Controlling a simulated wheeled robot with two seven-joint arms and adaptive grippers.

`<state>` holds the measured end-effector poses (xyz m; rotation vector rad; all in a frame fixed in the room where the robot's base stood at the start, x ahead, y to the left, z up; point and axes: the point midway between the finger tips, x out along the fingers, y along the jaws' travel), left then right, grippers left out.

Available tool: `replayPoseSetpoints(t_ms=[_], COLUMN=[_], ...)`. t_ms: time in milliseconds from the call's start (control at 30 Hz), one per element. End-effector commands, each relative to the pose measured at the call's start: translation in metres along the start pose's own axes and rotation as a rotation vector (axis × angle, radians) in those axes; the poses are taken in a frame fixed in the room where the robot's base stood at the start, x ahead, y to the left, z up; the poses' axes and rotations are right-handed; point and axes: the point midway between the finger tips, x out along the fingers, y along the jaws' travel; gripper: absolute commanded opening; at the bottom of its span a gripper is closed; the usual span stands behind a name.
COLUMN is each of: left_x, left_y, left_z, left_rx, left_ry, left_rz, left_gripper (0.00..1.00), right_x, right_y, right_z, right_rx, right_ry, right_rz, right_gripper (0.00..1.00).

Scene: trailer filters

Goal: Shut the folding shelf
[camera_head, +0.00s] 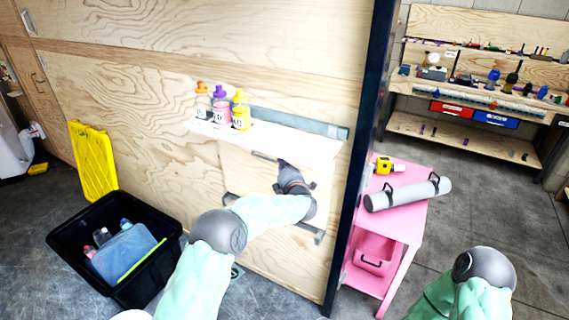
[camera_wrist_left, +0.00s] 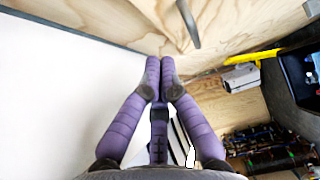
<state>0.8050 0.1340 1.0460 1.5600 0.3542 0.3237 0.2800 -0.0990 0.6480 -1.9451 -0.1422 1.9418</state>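The folding shelf (camera_head: 290,139) is a pale board on the plywood wall, with three small bottles on its left end: orange-capped (camera_head: 201,103), purple-capped (camera_head: 220,106) and yellow-capped (camera_head: 241,112). A pale wooden panel with dark brackets lies below it, partly hidden by my arm. My left gripper (camera_head: 284,164) is just below the shelf's right part; contact cannot be told. In the left wrist view its purple fingers (camera_wrist_left: 160,62) meet at the tips with nothing between them, beside a broad white surface (camera_wrist_left: 65,85). My right arm shows at bottom right, its gripper out of view.
A pink cart (camera_head: 407,222) with a grey roll (camera_head: 408,192) stands right of the wall's dark edge post (camera_head: 362,150). A workbench is behind.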

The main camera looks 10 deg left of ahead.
Motion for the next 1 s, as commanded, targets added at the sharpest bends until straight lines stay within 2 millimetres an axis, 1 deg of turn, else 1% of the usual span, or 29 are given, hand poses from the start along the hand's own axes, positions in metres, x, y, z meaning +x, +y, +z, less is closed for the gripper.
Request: replayPoseSetpoints(t_ms=[33, 200, 300, 400, 533, 667, 733, 767, 867, 967, 1000], left_x=[-0.008, -0.039, -0.056, -0.069, -0.079, -0.083, -0.083, -0.083, -0.085, -0.094, -0.100], left_y=[0.004, 0.003, 0.003, 0.002, 0.001, 0.000, -0.006, -0.012, -0.046, -0.101, -0.125], left_z=[-0.001, -0.001, -0.001, -0.001, -0.001, -0.001, -0.002, -0.003, -0.006, -0.014, -0.018], left_rx=[0.001, 0.000, -0.001, 0.000, -0.001, 0.000, 0.015, 0.031, 0.132, 0.289, 0.357], left_ry=[0.001, 0.001, 0.001, 0.002, 0.003, 0.003, -0.004, -0.012, -0.068, -0.167, -0.217], left_rz=[0.001, 0.001, 0.001, 0.001, 0.002, 0.001, -0.008, -0.018, -0.076, -0.172, -0.214], left_gripper=[0.00, 0.00, 0.00, 0.00, 0.00, 0.00, 0.00, 0.00, 0.00, 0.00, 0.00], right_x=[-0.004, -0.009, -0.012, -0.014, -0.015, -0.015, -0.015, -0.015, -0.015, -0.015, -0.015], right_y=[-0.002, -0.004, -0.005, -0.005, -0.006, -0.006, -0.006, -0.006, -0.006, -0.006, -0.006], right_z=[-0.002, -0.002, -0.002, -0.002, -0.002, -0.002, -0.002, -0.002, -0.002, -0.002, -0.002], right_rx=[-0.001, -0.001, -0.001, -0.001, -0.001, -0.001, -0.001, -0.001, -0.001, -0.001, -0.001], right_ry=[0.005, 0.006, 0.005, 0.005, 0.005, 0.005, 0.005, 0.005, 0.005, 0.005, 0.005], right_rz=[0.000, 0.000, 0.000, 0.000, 0.000, 0.000, 0.000, 0.000, 0.000, 0.000, 0.000], right_gripper=[0.00, 0.00, 0.00, 0.00, 0.00, 0.00, 0.00, 0.00, 0.00, 0.00, 0.00])
